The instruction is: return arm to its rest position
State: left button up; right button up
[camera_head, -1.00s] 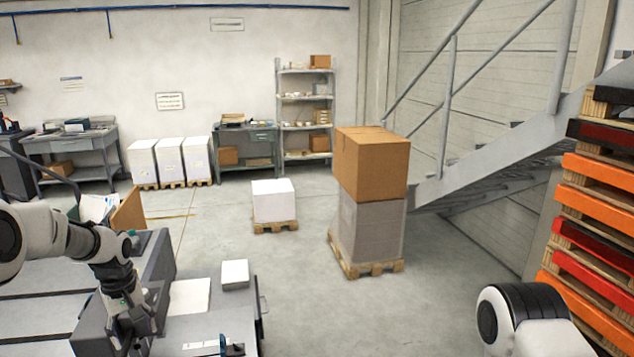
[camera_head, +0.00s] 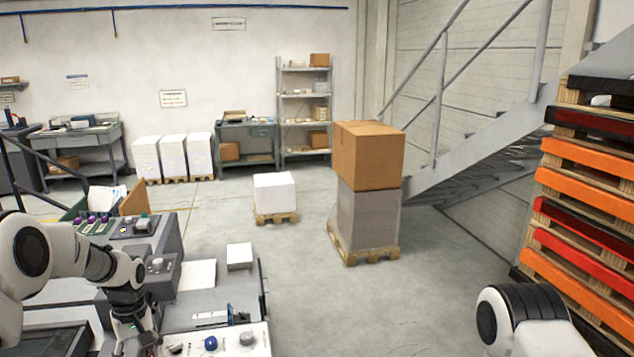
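My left arm comes in from the left edge of the head view and bends downward. Its gripper (camera_head: 133,345) points down over the grey machine (camera_head: 172,262) at the bottom left. The fingertips are small, dark and partly cut off by the lower edge, so I cannot tell whether they are open or shut, or hold anything. Of my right arm only a white and black link shows at the bottom right. The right gripper is out of view.
A control panel (camera_head: 240,340) with knobs lies right of my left gripper. A white paper stack (camera_head: 239,256) sits on the machine. A large cardboard box (camera_head: 368,155) stands on a loaded pallet. Stacked pallets (camera_head: 590,215) stand at the right.

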pick_arm(q)
jog(key=s+d+f+m+g+b, duration=0.1)
jog(key=s+d+f+g+b, duration=0.15)
jog(key=s+f, duration=0.55)
jog(key=s+d+f+g+b, duration=0.1)
jog(key=s+d+f+b, duration=0.25)
jog(key=s+f, duration=0.45)
jog(key=s+d+f+m+t+b, duration=0.2)
jog(key=s+d+f+m, duration=0.1)
jog(key=s+f, duration=0.4)
jog(key=s+d+f+m+t+b, duration=0.3)
jog(key=s+f, duration=0.4)
jog(key=s, duration=0.5)
jog(key=shift+s+d+f+m, duration=0.15)
jog(key=shift+d+m, duration=0.35)
jog(key=shift+m, duration=0.1)
